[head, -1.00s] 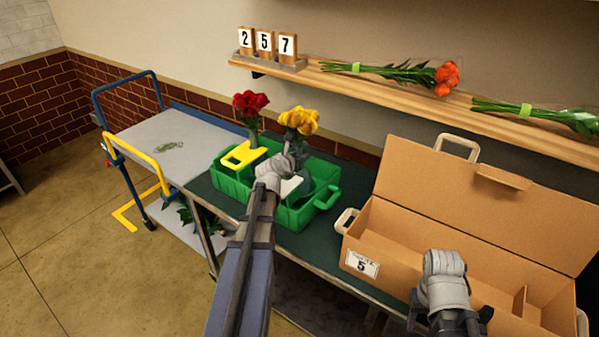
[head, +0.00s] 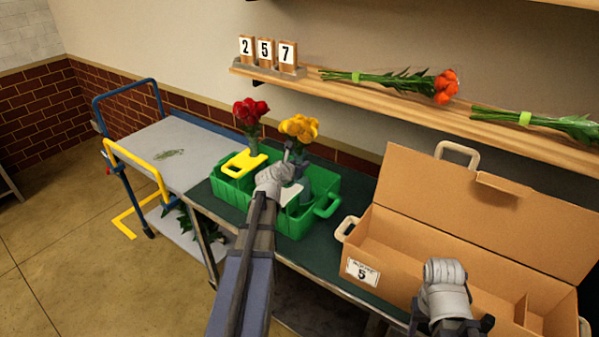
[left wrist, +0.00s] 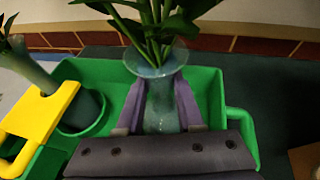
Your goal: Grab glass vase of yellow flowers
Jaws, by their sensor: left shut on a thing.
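The glass vase of yellow flowers shows its yellow blooms (head: 299,127) in the head view, above the green crate (head: 325,206). In the left wrist view the clear vase (left wrist: 160,92) stands upright with green stems in it, between my left gripper's fingers (left wrist: 160,105). My left gripper (head: 290,160) is shut on the vase near its neck, at the crate. The vase's lower part is hidden by the gripper. My right gripper (head: 443,285) is in front of the cardboard box; its fingertips cannot be made out.
Red flowers (head: 250,111) stand in another vase beside a yellow handled piece (head: 244,164) in the crate. An open cardboard box (head: 480,210) labelled 5 stands right. A shelf (head: 420,112) with wrapped bouquets runs behind. A cart (head: 170,145) stands left.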

